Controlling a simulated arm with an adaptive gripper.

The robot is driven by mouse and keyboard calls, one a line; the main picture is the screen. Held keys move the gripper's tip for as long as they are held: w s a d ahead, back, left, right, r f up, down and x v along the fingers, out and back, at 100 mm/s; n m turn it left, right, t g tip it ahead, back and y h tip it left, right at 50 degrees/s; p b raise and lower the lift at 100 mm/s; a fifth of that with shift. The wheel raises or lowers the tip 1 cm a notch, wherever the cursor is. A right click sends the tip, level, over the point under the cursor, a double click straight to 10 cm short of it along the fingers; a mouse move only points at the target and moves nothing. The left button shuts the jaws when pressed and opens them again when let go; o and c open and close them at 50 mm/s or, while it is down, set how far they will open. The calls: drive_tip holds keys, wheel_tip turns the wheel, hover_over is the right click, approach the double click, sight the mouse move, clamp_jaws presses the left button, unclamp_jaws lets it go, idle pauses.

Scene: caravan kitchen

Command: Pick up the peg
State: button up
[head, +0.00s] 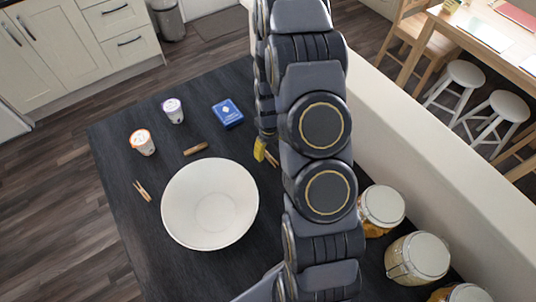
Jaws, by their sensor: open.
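A wooden clothes peg (142,190) lies on the dark tabletop to the left of the white bowl. A second wooden, peg-like piece (272,159) shows beside my gripper's tip and is partly hidden by my arm. My gripper (261,149) is low over the table, right of the blue box and up and right of the bowl. Only a yellow fingertip shows clearly, and my arm covers the rest. It is open, close to the partly hidden wooden piece. I cannot tell whether it touches that piece.
A large white bowl (176,211) stands on the dark table (118,245). A short brown stick (195,149), two small tubs (142,143) (173,111) and a blue box (227,114) lie beyond it. Lidded jars (418,258) stand at right beside a pale ledge (440,180).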

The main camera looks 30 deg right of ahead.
wheel_tip(320, 180, down, 3)
drive_tip(key=shift+r, duration=0.1)
clamp_jaws()
drive_tip(key=shift+r, duration=0.15)
